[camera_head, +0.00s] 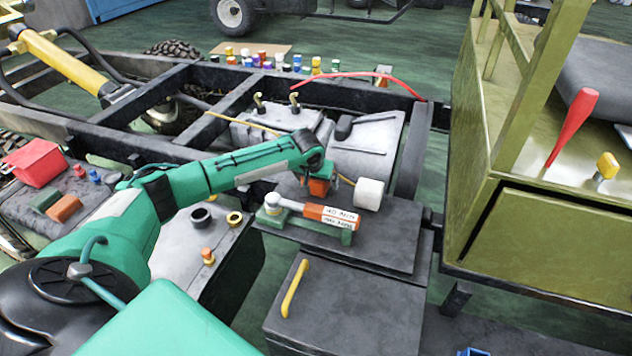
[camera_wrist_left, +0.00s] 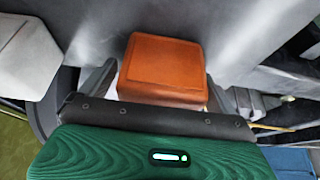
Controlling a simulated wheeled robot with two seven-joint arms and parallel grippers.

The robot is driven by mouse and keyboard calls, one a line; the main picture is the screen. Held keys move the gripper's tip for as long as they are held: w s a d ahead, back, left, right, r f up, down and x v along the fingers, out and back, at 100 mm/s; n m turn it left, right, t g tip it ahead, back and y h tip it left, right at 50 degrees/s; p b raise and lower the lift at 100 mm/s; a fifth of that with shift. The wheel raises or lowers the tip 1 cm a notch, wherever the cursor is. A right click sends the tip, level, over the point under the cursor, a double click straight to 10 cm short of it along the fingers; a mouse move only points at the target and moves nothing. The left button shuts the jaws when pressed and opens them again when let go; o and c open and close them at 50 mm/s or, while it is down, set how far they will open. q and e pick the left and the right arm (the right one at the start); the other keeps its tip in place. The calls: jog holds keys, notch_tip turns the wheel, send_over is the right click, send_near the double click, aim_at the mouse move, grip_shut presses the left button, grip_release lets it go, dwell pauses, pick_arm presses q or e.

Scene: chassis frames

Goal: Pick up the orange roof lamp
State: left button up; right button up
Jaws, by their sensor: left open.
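The orange roof lamp (camera_wrist_left: 165,68) is a box-shaped orange block with rounded edges. In the left wrist view it sits between the two fingers of my left gripper (camera_wrist_left: 160,85), with a finger on either side. In the head view the orange lamp (camera_head: 318,187) shows partly, under the dark wrist end of my green left arm, above the dark box top. My left gripper (camera_head: 319,180) is open around the lamp; its fingertips are mostly hidden there. I cannot tell whether the fingers touch it. My right gripper is not in view.
A white cylinder (camera_head: 369,194) stands just right of the lamp. A green stand (camera_head: 291,228) with an orange-and-white labelled tool (camera_head: 330,214) lies in front. A grey tank (camera_head: 370,142) is behind. An olive cab body (camera_head: 520,230) stands at the right.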

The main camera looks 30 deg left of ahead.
pick_arm(q)
jog(key=shift+w, duration=0.1)
jog(key=c, duration=1.3)
